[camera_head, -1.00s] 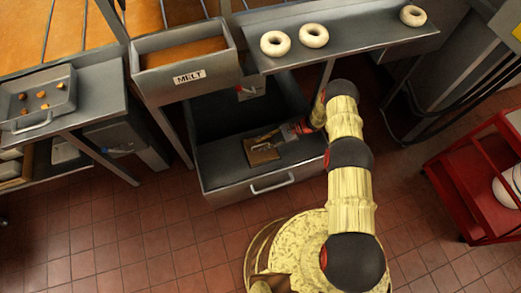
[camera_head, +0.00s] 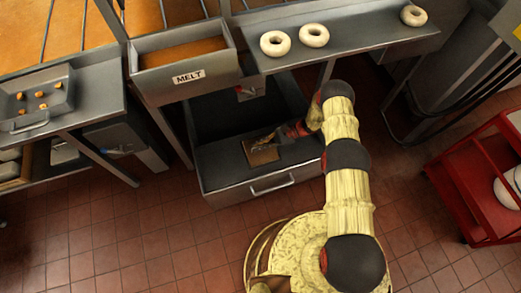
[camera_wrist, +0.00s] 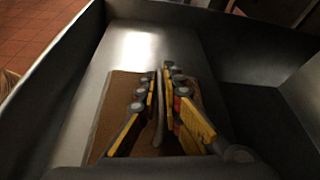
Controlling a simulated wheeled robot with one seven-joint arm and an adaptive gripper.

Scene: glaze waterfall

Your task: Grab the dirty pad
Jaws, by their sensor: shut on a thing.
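The dirty pad is a flat brown square (camera_head: 262,152) lying in the open grey drawer (camera_head: 225,172). In the wrist view the brown pad (camera_wrist: 118,105) lies flat on the drawer floor, under and around my gripper. A thin grey handle stands up from the pad between my fingers. My gripper (camera_wrist: 160,90) has its yellow and grey fingers closed on this upright handle. In the head view my gripper (camera_head: 268,137) is over the pad, and its fingertips are small and hard to make out.
A shelf with several glazed rings (camera_head: 314,35) and a bin marked MELT (camera_head: 188,76) stand above the drawer's back. The drawer's front handle (camera_head: 272,184) faces the floor. A red cart (camera_head: 470,180) stands at right; a tray with brown pieces (camera_head: 38,98) at left.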

